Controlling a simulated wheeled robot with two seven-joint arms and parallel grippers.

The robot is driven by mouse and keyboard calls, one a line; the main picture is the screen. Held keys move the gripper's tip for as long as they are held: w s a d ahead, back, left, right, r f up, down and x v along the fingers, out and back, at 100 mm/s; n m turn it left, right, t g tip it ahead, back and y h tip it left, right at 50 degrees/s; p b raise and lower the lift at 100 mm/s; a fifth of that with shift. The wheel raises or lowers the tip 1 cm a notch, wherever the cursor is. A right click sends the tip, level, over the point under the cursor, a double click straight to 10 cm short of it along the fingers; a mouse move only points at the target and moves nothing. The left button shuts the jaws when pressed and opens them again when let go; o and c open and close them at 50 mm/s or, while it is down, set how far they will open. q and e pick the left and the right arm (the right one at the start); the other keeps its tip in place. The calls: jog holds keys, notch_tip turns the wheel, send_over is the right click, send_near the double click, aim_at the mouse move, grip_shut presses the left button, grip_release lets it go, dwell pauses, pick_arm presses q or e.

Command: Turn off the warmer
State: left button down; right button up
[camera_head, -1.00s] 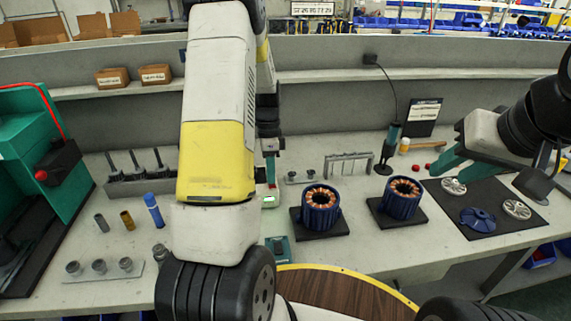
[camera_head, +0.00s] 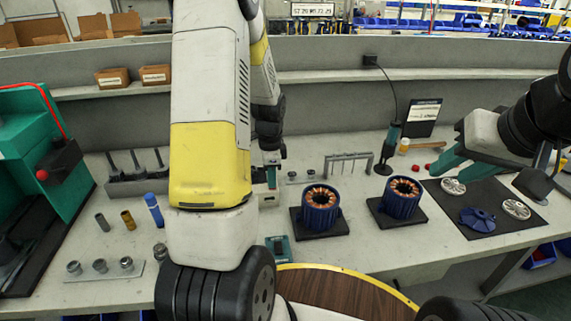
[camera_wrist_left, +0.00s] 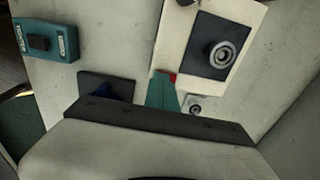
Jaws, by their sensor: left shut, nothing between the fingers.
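The warmer is a pale unit with a dark square plate (camera_wrist_left: 210,48) and a metal ring (camera_wrist_left: 221,55) on it, in the left wrist view. A small red switch (camera_wrist_left: 173,77) is at its edge. My left gripper (camera_wrist_left: 163,92) is shut and empty, its teal tip right by the red switch; I cannot tell if they touch. In the head view the warmer's pale front (camera_head: 268,201) shows just below my left gripper (camera_head: 271,178), mostly hidden by my left arm. My right gripper (camera_head: 445,160) hangs over the right of the bench; its finger gap is unclear.
A teal box with a black knob (camera_wrist_left: 40,40) lies beside the warmer. Two copper-wound stators (camera_head: 320,205) (camera_head: 402,195) stand on black pads to the right. A metal rack (camera_head: 348,163) stands behind them. Sockets (camera_head: 100,266) and cylinders are at left.

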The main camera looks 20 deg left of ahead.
pick_arm(q)
jog(key=shift+s+d+f, duration=0.3)
jog(key=shift+s+f, duration=0.25)
jog(key=shift+f, duration=0.05)
jog(key=shift+w+a, duration=0.1)
jog(key=shift+w, duration=0.05)
jog(key=shift+w+a+r, duration=0.1)
jog(key=shift+w+a, duration=0.2)
jog(key=shift+w, duration=0.2)
jog(key=shift+w+r, duration=0.1)
jog(key=shift+r, duration=0.05)
jog(key=shift+w+r, duration=0.1)
jog(key=shift+r, duration=0.25)
notch_tip(320, 180, up, 14)
jog(key=s, duration=0.1)
jog(key=shift+d, duration=0.25)
